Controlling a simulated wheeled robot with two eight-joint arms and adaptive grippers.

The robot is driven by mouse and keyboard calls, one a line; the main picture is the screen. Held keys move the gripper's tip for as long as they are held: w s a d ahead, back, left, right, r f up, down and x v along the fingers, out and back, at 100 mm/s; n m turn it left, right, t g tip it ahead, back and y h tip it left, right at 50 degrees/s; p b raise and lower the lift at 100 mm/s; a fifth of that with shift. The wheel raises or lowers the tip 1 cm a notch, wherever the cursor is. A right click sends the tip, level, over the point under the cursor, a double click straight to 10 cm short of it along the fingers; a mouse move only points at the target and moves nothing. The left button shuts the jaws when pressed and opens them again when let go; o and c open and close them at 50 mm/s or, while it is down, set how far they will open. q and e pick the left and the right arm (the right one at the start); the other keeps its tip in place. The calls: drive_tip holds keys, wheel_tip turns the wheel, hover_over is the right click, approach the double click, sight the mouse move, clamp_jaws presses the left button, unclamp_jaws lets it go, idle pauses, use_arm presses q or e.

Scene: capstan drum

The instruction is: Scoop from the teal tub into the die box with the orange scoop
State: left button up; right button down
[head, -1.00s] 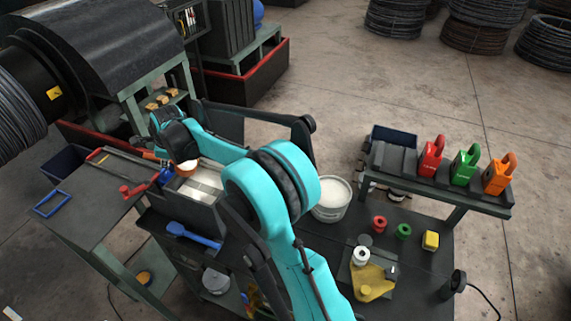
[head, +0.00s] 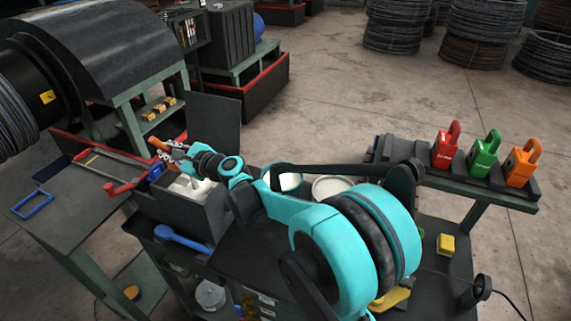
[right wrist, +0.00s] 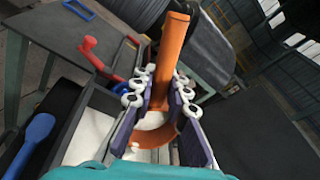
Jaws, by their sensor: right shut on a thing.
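My right gripper (head: 176,152) is shut on the handle of the orange scoop (head: 158,144), above the back of the dark, open die box (head: 172,208). White powder (head: 192,186) lies inside the box. In the right wrist view, the scoop's handle (right wrist: 172,50) stands up between the fingers (right wrist: 165,80), and the orange bowl shows below with some white in it; how full it is I cannot tell. Two tubs with white contents (head: 290,181) (head: 331,187) stand behind my right arm, partly hidden; I cannot tell which is teal. My left gripper is not in view.
A blue scoop (head: 182,238) lies in front of the box. A red-handled tool (head: 122,187) and a blue frame (head: 32,204) are on the left table. Red, green and orange padlock-shaped blocks (head: 447,147) stand on the right shelf. A dark panel (head: 213,122) rises behind the box.

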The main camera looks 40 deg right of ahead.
drive_tip(key=shift+s+d+t+b, duration=0.25)
drive_tip(key=shift+s+t+b, duration=0.25)
drive_tip(key=shift+t+b, duration=0.25)
drive_tip(key=shift+r+y, duration=0.2)
drive_tip(key=shift+y, duration=0.1)
drive_tip(key=shift+s, duration=0.1)
idle(0.7)
drive_tip(key=shift+f+t+b, duration=0.15)
drive_tip(key=shift+t+b, duration=0.3)
drive_tip(key=shift+b, duration=0.45)
drive_tip(key=shift+t+b, duration=0.4)
drive_tip(key=shift+b, duration=0.15)
drive_tip(key=shift+r, duration=0.2)
